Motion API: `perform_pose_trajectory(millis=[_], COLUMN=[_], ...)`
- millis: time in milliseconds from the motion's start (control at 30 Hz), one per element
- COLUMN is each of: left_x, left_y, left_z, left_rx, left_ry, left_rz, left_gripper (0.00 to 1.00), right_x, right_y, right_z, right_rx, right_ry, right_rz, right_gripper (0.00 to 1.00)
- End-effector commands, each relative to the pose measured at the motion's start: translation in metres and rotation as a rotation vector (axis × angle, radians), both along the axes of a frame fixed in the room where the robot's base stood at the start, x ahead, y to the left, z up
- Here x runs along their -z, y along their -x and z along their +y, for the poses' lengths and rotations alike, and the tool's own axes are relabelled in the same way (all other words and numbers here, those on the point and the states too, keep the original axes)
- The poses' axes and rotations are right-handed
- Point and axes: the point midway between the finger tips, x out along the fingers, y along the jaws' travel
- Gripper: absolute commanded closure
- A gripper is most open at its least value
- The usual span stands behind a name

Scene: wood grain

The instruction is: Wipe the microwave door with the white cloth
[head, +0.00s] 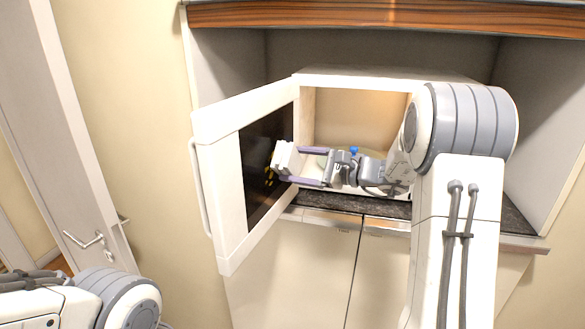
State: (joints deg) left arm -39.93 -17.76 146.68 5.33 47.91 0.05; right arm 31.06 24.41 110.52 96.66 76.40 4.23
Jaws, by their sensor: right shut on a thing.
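The white microwave (345,80) stands in a cabinet niche, its door (220,155) swung open to the left, with the dark window on the inner face turned toward my right gripper. My right gripper (293,165) reaches in from the right in front of the open cavity. It is shut on the white cloth (282,157), which shows as a small pale piece at the fingertips. The cloth is at the inner face of the door, over the dark window's right part; I cannot tell whether it touches. Part of my left arm shows at the lower left; its gripper is out of view.
A dark stone counter (335,201) lies under the microwave, above pale cabinet doors (310,260). A wood-grain shelf edge (400,14) runs above. The niche's side wall (545,130) is at the right. A room door with a handle (85,240) is at the left.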

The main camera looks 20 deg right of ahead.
Motion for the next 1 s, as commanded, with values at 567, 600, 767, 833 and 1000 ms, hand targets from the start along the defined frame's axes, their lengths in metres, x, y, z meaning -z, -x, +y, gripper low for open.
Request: perform_pose_trajectory(millis=[567, 600, 767, 833, 1000], left_x=[0.024, 0.025, 0.027, 0.028, 0.036], left_y=[0.0, 0.0, 0.0, 0.0, 0.0], left_z=[0.0, 0.0, 0.0, 0.0, 0.0], left_rx=[0.0, 0.0, 0.0, 0.0, 0.0], left_ry=[0.0, 0.0, 0.0, 0.0, 0.0], left_rz=[0.0, 0.0, 0.0, 0.0, 0.0], left_gripper=[0.5, 0.5, 0.5, 0.5, 0.5], right_x=[0.002, 0.002, 0.001, 0.001, 0.002], right_y=[0.02, 0.022, 0.026, 0.027, 0.037], right_z=[0.018, 0.02, 0.024, 0.025, 0.035], right_rx=[-0.001, -0.001, -0.001, -0.001, -0.002], right_ry=[0.001, 0.001, 0.0, 0.0, 0.001], right_rz=[-0.002, -0.001, 0.001, 0.001, -0.001], right_gripper=[0.63, 0.63, 0.63, 0.63, 0.63])
